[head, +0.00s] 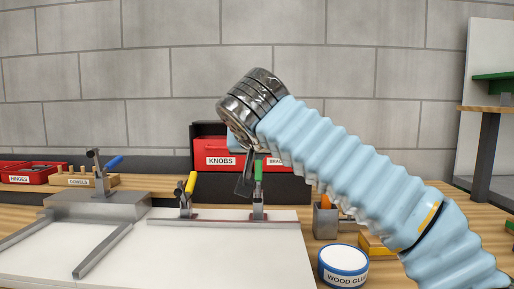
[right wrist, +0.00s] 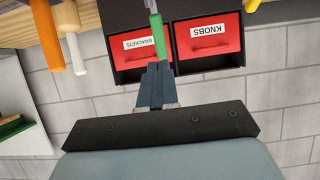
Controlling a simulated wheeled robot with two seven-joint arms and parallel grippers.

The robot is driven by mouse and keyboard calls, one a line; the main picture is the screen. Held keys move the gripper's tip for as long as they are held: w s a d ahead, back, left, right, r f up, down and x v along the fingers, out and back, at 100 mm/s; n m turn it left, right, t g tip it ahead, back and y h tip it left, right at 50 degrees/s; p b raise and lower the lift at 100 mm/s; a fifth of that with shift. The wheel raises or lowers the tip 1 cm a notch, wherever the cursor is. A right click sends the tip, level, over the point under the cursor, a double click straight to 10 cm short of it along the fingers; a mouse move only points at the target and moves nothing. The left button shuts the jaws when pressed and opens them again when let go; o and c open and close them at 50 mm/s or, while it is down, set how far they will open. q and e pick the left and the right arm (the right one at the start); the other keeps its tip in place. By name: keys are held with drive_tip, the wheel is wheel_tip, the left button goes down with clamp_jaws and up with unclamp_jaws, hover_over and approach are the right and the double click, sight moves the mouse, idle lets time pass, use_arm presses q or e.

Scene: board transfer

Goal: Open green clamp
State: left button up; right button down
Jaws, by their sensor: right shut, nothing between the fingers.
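The green clamp (head: 258,205) stands on the edge of a white board (head: 225,248), its green handle upright. My right gripper (head: 242,188) hangs down from the wrist just left of the green handle. In the right wrist view the shut fingers (right wrist: 157,68) end right at the green handle (right wrist: 161,40). I cannot tell whether they touch it. Nothing is held. The yellow-handled clamp (head: 187,195) stands to the left on the same board edge, handle upright. My left gripper is not in view.
A blue-handled clamp (head: 103,165) sits on a metal block at the left. A dark cabinet with red knobs drawers (head: 220,160) is behind the clamps. A wood glue tub (head: 343,265) and a holder with tools (head: 326,220) stand to the right.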

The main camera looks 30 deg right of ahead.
sight(258, 175)
drive_tip(key=x, duration=0.6)
drive_tip(key=shift+w+f, duration=0.15)
drive_tip(key=shift+w+d, duration=0.1)
drive_tip(key=shift+d, duration=0.05)
